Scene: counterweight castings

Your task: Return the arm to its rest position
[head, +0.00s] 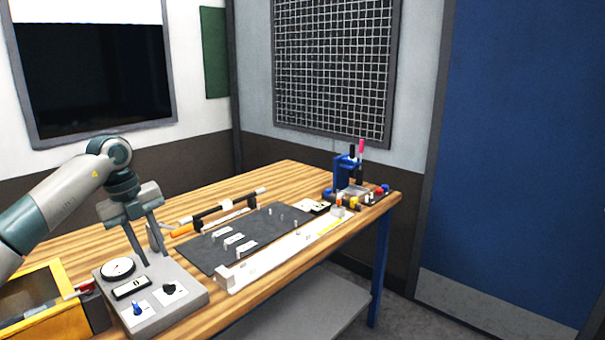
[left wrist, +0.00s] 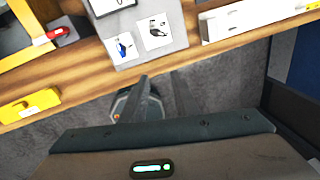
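My left arm comes in from the left in the head view, and its gripper (head: 157,259) points down. The two fingers are apart with nothing between them. In the head view they overlap the grey instrument box (head: 190,303), which has a round dial, a small display and knobs. In the left wrist view the fingers (left wrist: 161,78) also stand apart and empty, seen against the floor and the table's edge, with the instrument box (left wrist: 178,48) beyond them. My right gripper is not in view.
The wooden table (head: 285,172) holds a dark mat (head: 200,253) with labels and pegs, a long white rail (head: 270,258), and a blue stand (head: 345,170) among small coloured parts. A yellow-rimmed box (head: 60,325) sits at the lower left. A yellow item (left wrist: 30,105) lies near the table edge.

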